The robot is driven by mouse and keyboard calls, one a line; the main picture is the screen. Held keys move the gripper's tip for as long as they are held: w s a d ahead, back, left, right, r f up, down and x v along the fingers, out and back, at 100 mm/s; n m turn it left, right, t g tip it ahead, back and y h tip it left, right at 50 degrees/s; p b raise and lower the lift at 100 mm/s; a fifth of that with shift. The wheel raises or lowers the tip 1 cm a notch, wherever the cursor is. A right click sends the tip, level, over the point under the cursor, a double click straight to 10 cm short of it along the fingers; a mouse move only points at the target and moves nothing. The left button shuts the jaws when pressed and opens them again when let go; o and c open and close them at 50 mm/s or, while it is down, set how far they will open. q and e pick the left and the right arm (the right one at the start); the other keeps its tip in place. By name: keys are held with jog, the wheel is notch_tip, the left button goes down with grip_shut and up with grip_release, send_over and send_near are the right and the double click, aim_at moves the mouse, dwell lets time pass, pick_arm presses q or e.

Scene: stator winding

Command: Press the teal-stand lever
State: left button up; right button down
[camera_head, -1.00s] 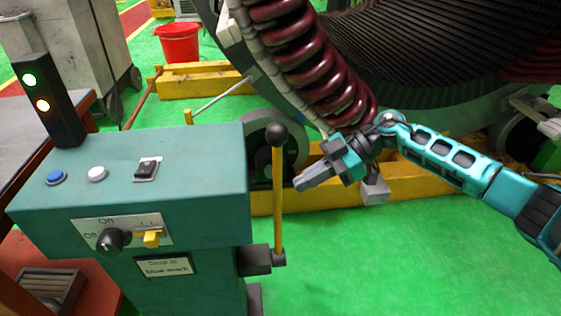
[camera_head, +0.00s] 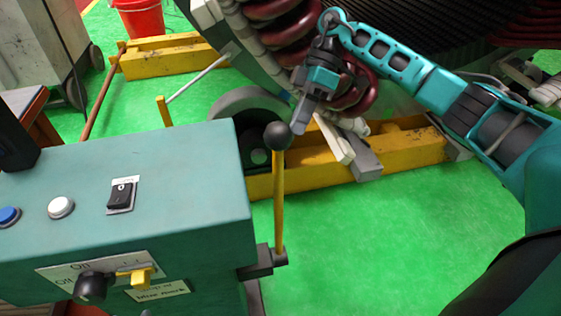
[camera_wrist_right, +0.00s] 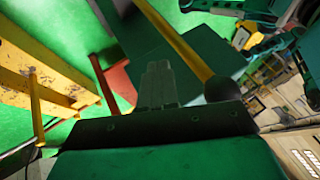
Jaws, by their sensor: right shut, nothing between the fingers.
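The teal stand (camera_head: 160,165) fills the lower left of the head view. Its lever is a yellow rod (camera_head: 280,205) with a black ball knob (camera_head: 277,136), standing upright at the stand's right side. My right gripper (camera_head: 299,127) is shut and empty, pointing down with its tips right beside the knob's upper right; I cannot tell if they touch. In the right wrist view the shut fingers (camera_wrist_right: 158,85) show, with the yellow rod (camera_wrist_right: 172,38) and dark knob (camera_wrist_right: 222,88) just to their right. My left gripper is not in view.
The stand carries a blue button (camera_head: 9,216), a white button (camera_head: 61,207), a black switch (camera_head: 121,194), a dark knob (camera_head: 91,287) and a yellow handle (camera_head: 138,278). Yellow beams (camera_head: 400,155) and a large coil (camera_head: 285,35) lie behind. Green floor right of the lever is clear.

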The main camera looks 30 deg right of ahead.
aim_at(283, 166)
pick_arm(q)
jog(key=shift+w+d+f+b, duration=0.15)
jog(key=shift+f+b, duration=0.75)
jog(key=shift+b, duration=0.1)
pick_arm(e)
jog(key=x, duration=1)
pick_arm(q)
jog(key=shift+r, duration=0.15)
